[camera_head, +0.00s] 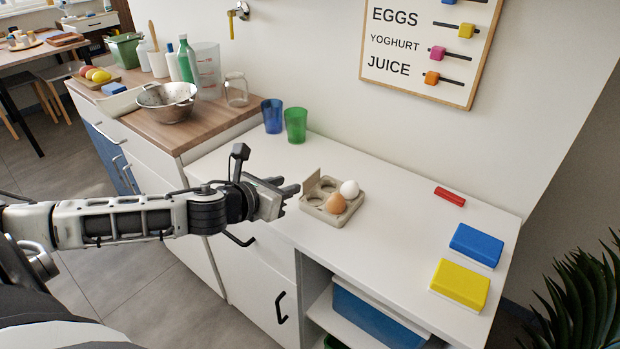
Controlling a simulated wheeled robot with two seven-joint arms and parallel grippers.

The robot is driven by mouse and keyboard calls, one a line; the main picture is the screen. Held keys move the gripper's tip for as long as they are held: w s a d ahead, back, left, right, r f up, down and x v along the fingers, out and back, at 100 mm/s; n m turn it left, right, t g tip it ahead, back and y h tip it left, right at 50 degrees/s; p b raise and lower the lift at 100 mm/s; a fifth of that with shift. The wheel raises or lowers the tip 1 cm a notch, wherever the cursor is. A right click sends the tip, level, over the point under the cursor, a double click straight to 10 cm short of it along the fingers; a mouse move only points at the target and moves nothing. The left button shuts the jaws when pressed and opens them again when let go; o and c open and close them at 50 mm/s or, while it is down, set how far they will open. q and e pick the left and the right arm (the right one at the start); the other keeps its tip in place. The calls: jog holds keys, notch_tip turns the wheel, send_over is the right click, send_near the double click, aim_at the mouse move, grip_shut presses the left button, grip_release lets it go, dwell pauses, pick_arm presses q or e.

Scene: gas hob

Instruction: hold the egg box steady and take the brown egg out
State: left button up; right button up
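The egg box (352,207), a small grey-beige tray with round cups, sits on the white counter. A thin tan flap (311,183) stands up at its left side. The brown egg (335,203) sits in a cup at the box's front side. A white egg (349,189) sits in a cup behind it, and the left cups look empty. My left gripper (291,189) is just left of the box, its fingers pointing at it. Whether it touches the box, and how wide its fingers are, I cannot tell. My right gripper is out of view.
Blue (272,115) and green (295,124) cups stand behind the box. A red block (449,196), a blue block (476,245) and a yellow block (460,283) lie to the right. The counter between box and blocks is clear. Below is an open shelf with a blue bin (375,318).

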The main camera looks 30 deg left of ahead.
aim_at(307, 179)
pick_arm(q)
jog(key=x, duration=1.1)
jog(key=shift+d, duration=0.1)
grip_shut()
dwell(0.6)
grip_release()
